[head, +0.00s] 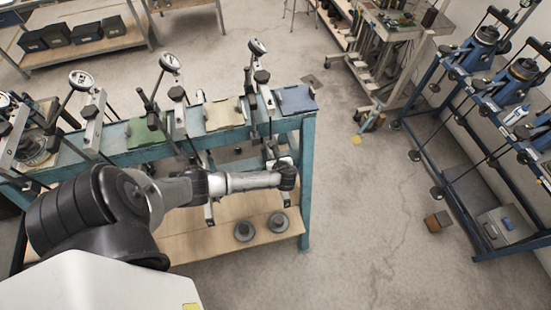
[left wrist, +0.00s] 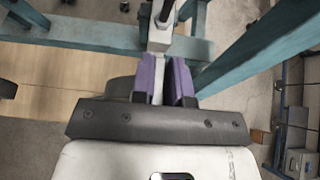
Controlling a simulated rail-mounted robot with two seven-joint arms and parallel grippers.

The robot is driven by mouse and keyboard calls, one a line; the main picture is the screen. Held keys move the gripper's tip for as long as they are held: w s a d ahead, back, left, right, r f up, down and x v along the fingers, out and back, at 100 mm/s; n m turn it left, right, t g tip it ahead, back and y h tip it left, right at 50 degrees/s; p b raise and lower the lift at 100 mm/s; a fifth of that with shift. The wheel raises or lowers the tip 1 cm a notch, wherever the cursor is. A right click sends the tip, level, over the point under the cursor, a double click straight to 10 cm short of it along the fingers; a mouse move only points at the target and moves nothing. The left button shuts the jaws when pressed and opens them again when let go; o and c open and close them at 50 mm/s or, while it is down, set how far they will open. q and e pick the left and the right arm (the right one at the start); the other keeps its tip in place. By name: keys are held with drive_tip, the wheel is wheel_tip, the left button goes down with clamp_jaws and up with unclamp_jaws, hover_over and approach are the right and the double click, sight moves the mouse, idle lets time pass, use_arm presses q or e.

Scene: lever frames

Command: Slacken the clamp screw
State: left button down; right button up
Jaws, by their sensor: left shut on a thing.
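My left gripper (head: 285,170) is at the front of the teal bench, near its right end, under the rightmost lever frame (head: 262,90). In the left wrist view, its purple fingers (left wrist: 166,80) are closed on a narrow pale grey bar. A grey block (left wrist: 159,38) with a dark rod is just beyond the fingertips. I cannot tell which part of the lever frame the gripped bar is. The clamp screw cannot be clearly made out in either view. My right gripper is not in view.
The teal bench (head: 308,185) carries several lever frames with dials and green, cream and blue plates. Blue racks (head: 440,130) stand at the right. The floor between is mostly clear.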

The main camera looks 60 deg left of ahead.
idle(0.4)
use_arm(q)
drive_tip(key=c, duration=1.1)
unclamp_jaws()
drive_tip(key=b+v, duration=0.1)
drive_tip(key=v, duration=1.2)
drive_tip(key=shift+s+d+r, duration=0.1)
drive_tip(key=shift+d+r, duration=0.1)
drive_tip(key=shift+d, duration=0.15)
